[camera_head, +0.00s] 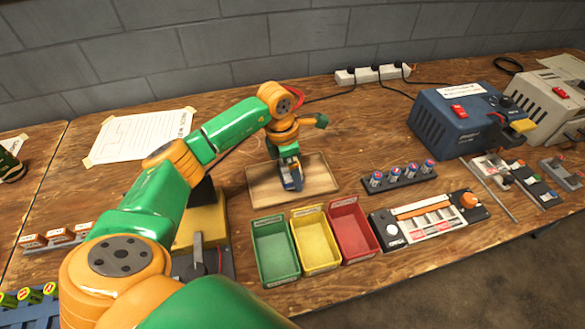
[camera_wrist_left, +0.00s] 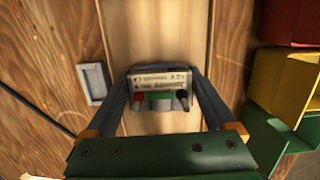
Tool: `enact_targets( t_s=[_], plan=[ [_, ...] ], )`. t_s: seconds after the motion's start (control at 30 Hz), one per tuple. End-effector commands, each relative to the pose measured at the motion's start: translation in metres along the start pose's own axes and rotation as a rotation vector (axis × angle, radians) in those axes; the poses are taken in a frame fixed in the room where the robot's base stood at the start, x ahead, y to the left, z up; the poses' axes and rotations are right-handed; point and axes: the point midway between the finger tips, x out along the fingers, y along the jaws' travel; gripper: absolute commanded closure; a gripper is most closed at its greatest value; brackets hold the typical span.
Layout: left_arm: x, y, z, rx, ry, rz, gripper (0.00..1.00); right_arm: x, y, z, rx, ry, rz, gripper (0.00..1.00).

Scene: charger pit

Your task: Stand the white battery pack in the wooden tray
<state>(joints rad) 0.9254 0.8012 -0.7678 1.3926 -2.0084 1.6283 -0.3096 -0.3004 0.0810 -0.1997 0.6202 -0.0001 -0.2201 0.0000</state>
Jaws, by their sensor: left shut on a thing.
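My left gripper (camera_head: 291,186) reaches down over the wooden tray (camera_head: 322,176) in the head view. In the left wrist view the gripper (camera_wrist_left: 163,76) is shut on the white battery pack (camera_wrist_left: 163,77), with one finger on each side of it. The pack has dark print on its face, and a red and a black terminal show at its near edge. The tray's pale floor (camera_wrist_left: 157,30) lies beneath it. I cannot tell whether the pack touches the tray. In the head view the gripper mostly hides the pack. My right gripper is out of view.
Green (camera_head: 275,252), yellow (camera_head: 316,240) and red (camera_head: 353,231) bins stand just in front of the tray. A rack of small cells (camera_head: 400,178) and a blue charger box (camera_head: 462,118) are to the right. A paper sheet (camera_head: 138,136) lies at the back left.

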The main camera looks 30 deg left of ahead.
Motion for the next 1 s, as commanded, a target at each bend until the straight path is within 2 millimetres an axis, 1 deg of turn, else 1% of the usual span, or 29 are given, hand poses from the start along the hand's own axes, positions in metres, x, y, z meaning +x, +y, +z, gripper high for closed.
enact_targets(
  t_s=[0.27,0.3,0.33,0.77,0.87,1.0],
  plan=[
    [0.002,0.000,0.000,0.000,-0.001,0.000,0.98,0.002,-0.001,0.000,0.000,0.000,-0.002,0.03],
    [0.002,0.000,0.000,0.000,-0.001,0.000,0.09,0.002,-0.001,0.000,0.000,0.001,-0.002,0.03],
    [0.002,0.000,0.000,0.000,-0.001,0.000,0.01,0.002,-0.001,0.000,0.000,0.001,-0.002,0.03],
    [0.002,0.000,0.000,0.000,0.000,0.000,0.00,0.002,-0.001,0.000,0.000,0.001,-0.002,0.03],
    [-0.002,0.000,0.000,0.000,0.000,0.000,0.00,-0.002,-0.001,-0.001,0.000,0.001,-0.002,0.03],
    [-0.014,0.000,0.002,0.000,-0.001,0.000,0.00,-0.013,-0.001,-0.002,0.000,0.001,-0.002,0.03]
  ],
)
